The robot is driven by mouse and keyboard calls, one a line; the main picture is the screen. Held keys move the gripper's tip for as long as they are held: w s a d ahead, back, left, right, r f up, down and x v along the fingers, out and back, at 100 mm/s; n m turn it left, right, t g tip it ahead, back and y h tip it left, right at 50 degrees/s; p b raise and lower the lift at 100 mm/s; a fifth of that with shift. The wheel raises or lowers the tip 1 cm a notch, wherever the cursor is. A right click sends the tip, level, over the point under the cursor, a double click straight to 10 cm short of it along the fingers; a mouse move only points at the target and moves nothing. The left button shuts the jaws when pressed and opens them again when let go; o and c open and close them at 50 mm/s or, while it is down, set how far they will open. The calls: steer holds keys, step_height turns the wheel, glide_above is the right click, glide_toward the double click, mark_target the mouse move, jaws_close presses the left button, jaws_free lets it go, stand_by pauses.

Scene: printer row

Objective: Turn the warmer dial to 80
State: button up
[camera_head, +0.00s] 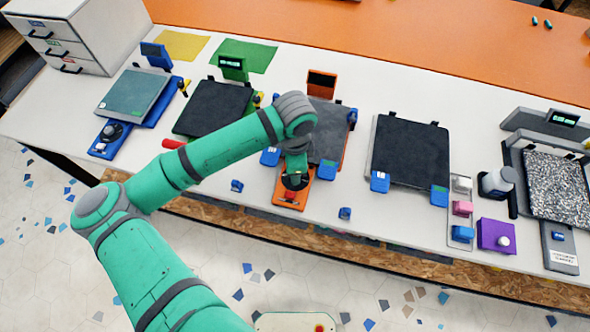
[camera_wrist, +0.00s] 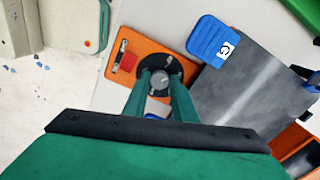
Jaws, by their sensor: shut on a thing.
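The dial has a grey knob (camera_wrist: 160,77) on a round black plate (camera_wrist: 175,66), set in an orange control panel (camera_wrist: 125,82) in the wrist view. My gripper (camera_wrist: 159,85) has one green finger on each side of the knob and is shut on it. The scale marks are too small to read, so the setting cannot be told. In the head view my gripper (camera_head: 296,175) comes down over the orange panel (camera_head: 289,199) at the front of the orange machine, and the dial is mostly hidden. The orange machine's small display (camera_head: 321,80) is unreadable.
A dark bed (camera_wrist: 240,85) lies to the right. Neighbouring machines include a blue one with its own dial (camera_head: 113,131) and one with a black bed (camera_head: 409,150).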

steer(key=m, duration=0.4)
steer(key=shift+m, duration=0.3)
steer(key=m, duration=0.3)
steer(key=shift+m, duration=0.4)
steer(key=m, duration=0.4)
steer(key=shift+w, duration=0.1)
steer(key=shift+m, duration=2.1)
steer(key=o, duration=1)
steer(key=shift+o, duration=0.2)
step_height(320, 180, up, 11)
